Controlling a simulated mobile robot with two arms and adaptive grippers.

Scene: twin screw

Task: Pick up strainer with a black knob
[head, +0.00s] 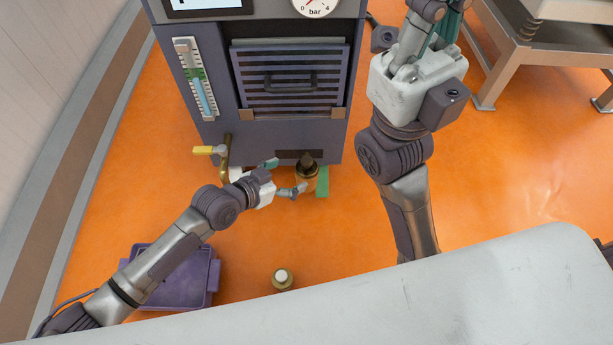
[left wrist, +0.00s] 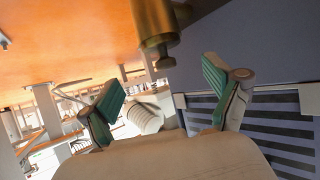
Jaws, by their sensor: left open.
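The strainer with a black knob (head: 307,174) is a brass cylinder standing upright at the foot of the dark machine. My left gripper (head: 285,177) is open just left of it in the head view, its fingers pointing toward it. In the left wrist view, which appears upside down, the strainer's brass body (left wrist: 155,20) enters from the top, between and beyond the open fingers. No firm hold shows. My right gripper (head: 449,22) is partly in view at the top, away from the strainer; its fingertips are not clear.
A brass piece with a white knob (head: 282,279) stands on the orange floor. A purple crate (head: 214,282) is at the lower left. The machine (head: 215,118) has a yellow-handled valve (head: 204,150) left of my left gripper. A metal stand (head: 495,75) is at upper right.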

